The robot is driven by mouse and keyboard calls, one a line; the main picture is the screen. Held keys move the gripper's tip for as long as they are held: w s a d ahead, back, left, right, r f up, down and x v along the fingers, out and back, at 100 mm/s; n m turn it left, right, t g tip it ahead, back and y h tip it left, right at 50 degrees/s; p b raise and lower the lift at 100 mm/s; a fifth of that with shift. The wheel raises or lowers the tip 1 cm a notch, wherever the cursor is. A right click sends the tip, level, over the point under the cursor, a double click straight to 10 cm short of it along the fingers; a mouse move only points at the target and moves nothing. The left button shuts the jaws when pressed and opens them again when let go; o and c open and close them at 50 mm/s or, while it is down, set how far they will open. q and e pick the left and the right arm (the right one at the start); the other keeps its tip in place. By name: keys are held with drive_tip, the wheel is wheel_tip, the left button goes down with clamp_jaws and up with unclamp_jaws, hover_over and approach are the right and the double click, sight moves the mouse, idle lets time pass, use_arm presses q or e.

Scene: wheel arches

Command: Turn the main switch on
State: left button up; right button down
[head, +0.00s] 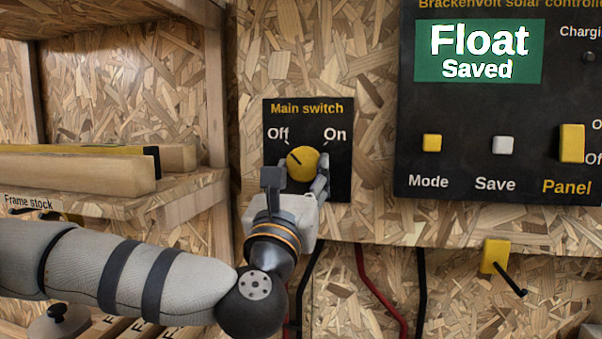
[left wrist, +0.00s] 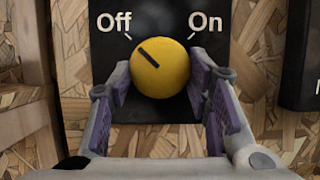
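The main switch is a round yellow knob (head: 303,163) on a black plate (head: 335,185) marked Off at left and On at right. Its dark pointer line points up and left, towards Off. The knob (left wrist: 160,68) also shows in the left wrist view. My left gripper (head: 298,178) is in front of the plate, open, with one finger on each side of the knob. In the left wrist view the pads of my left gripper (left wrist: 160,85) flank the knob closely; I cannot tell whether they touch it. My right gripper is not in view.
A black solar controller (head: 470,130) with a green "Float Saved" screen hangs right of the switch. A yellow lever (head: 495,256) and red and black cables (head: 375,290) are below. A wooden shelf with boards (head: 80,172) stands at left.

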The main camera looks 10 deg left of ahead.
use_arm(q)
drive_tip(key=c, duration=0.4)
drive_tip(key=shift+o, duration=0.2)
